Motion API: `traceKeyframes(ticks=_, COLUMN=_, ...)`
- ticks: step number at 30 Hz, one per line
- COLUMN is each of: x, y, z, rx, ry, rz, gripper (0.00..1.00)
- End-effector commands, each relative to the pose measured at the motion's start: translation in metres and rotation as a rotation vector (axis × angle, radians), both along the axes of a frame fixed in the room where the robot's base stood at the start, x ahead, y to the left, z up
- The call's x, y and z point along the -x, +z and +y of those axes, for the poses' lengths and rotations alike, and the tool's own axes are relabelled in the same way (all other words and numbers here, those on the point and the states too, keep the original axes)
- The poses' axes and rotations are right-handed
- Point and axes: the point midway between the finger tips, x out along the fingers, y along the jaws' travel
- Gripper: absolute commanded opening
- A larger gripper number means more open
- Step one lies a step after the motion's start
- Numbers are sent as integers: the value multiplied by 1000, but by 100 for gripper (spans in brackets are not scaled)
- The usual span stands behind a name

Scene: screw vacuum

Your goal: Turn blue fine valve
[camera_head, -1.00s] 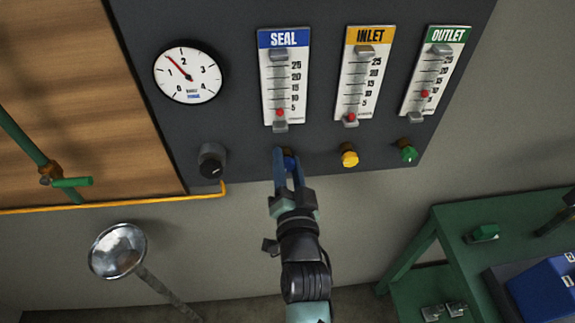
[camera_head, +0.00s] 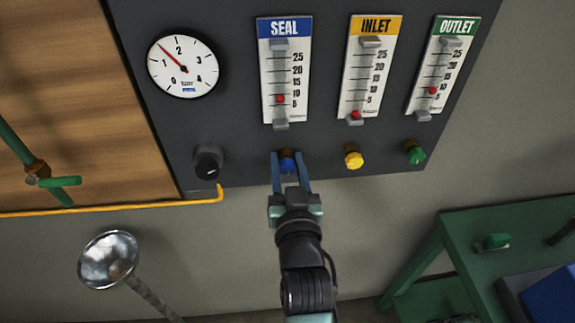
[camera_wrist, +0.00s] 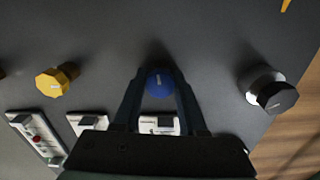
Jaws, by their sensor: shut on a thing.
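The blue fine valve (camera_head: 287,163) is a small round knob below the SEAL flow meter (camera_head: 284,72) on the dark panel. My gripper (camera_head: 289,164) reaches up to it from below, one finger on each side, shut on the knob. In the wrist view the blue knob (camera_wrist: 159,84) sits between my fingertips (camera_wrist: 160,82), with a pale mark on its face. The red ball in the SEAL meter (camera_head: 280,99) stands between 5 and 10.
A yellow knob (camera_head: 353,159) and a green knob (camera_head: 414,152) are to the right, below the INLET and OUTLET meters. A black knob (camera_head: 208,162) is to the left, below a round gauge (camera_head: 183,66).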

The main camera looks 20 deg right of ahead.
Motion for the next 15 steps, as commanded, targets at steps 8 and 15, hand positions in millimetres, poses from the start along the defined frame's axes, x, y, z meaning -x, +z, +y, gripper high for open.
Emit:
traceKeyframes(ticks=8, x=0, y=-1, z=0, rx=8, ry=0, rz=5, gripper=0)
traceKeyframes(ticks=15, x=0, y=-1, z=0, rx=7, ry=0, rz=5, gripper=54)
